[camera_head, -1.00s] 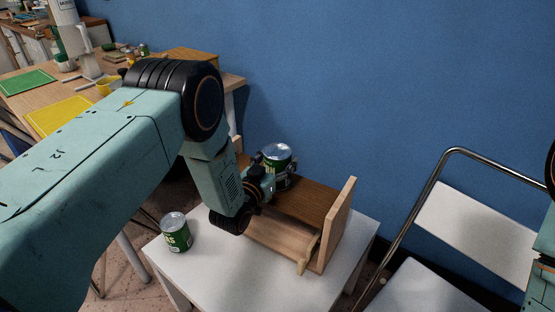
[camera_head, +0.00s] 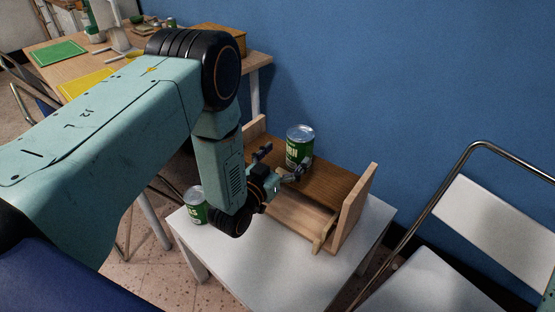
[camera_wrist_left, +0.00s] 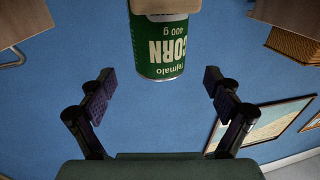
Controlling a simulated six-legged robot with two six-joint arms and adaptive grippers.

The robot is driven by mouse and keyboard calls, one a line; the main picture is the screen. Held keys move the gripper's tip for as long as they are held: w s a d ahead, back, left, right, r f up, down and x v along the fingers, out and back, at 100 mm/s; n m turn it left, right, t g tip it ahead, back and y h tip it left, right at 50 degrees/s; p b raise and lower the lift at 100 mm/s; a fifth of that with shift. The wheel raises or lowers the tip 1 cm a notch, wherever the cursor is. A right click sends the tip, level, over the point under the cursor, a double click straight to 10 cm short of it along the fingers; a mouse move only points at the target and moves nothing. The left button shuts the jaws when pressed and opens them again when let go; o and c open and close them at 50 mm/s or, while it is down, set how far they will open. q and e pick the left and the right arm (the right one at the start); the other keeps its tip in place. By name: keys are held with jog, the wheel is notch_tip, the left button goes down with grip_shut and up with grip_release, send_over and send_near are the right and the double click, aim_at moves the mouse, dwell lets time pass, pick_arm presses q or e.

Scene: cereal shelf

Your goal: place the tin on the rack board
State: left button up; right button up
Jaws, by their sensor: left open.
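A green corn tin (camera_head: 299,147) stands upright on the brown board of the wooden rack (camera_head: 330,184). In the left wrist view, which is upside down, the tin (camera_wrist_left: 159,45) shows ahead of the fingers, resting against the pale board edge (camera_wrist_left: 165,6). My left gripper (camera_head: 281,164) is open and empty, just in front of the tin, with its fingers apart from it. A second green tin (camera_head: 194,205) stands on the white table, partly hidden behind my left arm. My right gripper is not in view.
The rack stands on a small white table (camera_head: 285,270) with clear room at its front. A folding chair (camera_head: 480,215) is at the right. A wooden desk (camera_head: 130,70) with a green mat (camera_head: 58,50) is at the back left. A blue wall is behind the rack.

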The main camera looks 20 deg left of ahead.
pick_arm(q)
jog(key=shift+s+a+p, duration=0.2)
jog(key=shift+s, duration=0.9)
jog(key=shift+s+a+p, duration=0.15)
jog(key=shift+s, duration=0.9)
jog(key=shift+o, duration=0.4)
